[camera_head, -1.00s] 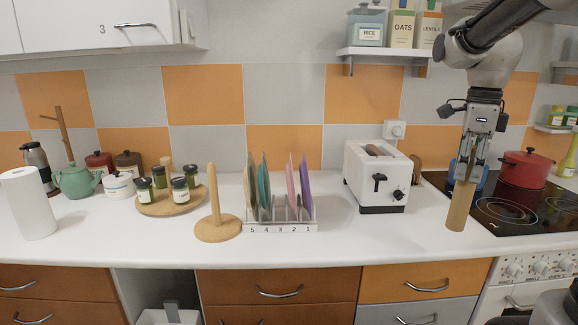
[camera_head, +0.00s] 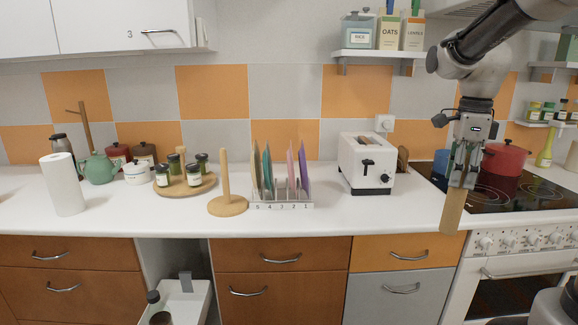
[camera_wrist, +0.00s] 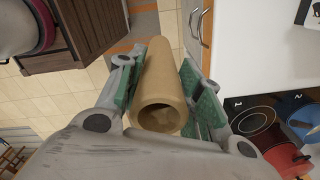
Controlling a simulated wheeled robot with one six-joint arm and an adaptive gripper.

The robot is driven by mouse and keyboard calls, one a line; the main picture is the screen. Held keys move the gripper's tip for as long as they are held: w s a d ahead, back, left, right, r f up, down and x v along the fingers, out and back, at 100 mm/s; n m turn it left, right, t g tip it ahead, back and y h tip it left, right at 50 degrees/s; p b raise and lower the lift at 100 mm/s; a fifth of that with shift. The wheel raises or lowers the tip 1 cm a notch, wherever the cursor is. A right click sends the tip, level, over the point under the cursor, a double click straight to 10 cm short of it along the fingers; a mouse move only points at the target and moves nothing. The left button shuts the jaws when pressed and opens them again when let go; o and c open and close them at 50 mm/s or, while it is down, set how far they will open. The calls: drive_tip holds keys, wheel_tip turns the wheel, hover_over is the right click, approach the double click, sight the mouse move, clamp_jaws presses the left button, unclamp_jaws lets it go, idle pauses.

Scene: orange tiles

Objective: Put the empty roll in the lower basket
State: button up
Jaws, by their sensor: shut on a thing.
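The empty roll is a brown cardboard tube (camera_head: 453,211), held upright with a slight tilt below my gripper (camera_head: 464,178) at the right of the head view. My gripper is shut on its upper end. In the wrist view the tube (camera_wrist: 160,90) sits between the two green finger pads, with its hollow open end toward the camera. The lower basket may be the white bin (camera_head: 196,297) in the open bay under the counter, left of the middle drawers. It holds bottles, and its lower part is cut off by the picture edge.
A bare wooden roll holder (camera_head: 226,206), a plate rack (camera_head: 282,203) and a white toaster (camera_head: 366,163) stand on the counter. A full paper roll (camera_head: 63,184) stands at left. The hob (camera_head: 500,190) with a red pot (camera_head: 504,158) is at right. Open floor shows below the tube in the wrist view.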

drive_tip(key=w+a+f+n, duration=0.3)
drive_tip(key=f+n, duration=0.4)
drive_tip(key=f, duration=0.3)
drive_tip(key=w+a+f+n, duration=0.3)
drive_tip(key=f+n, duration=0.5)
drive_tip(key=f, duration=0.2)
drive_tip(key=w+a+f+n, duration=0.3)
drive_tip(key=f+n, duration=0.4)
drive_tip(key=f, duration=0.3)
drive_tip(key=shift+w+a+n, duration=0.15)
drive_tip(key=shift+n, duration=0.15)
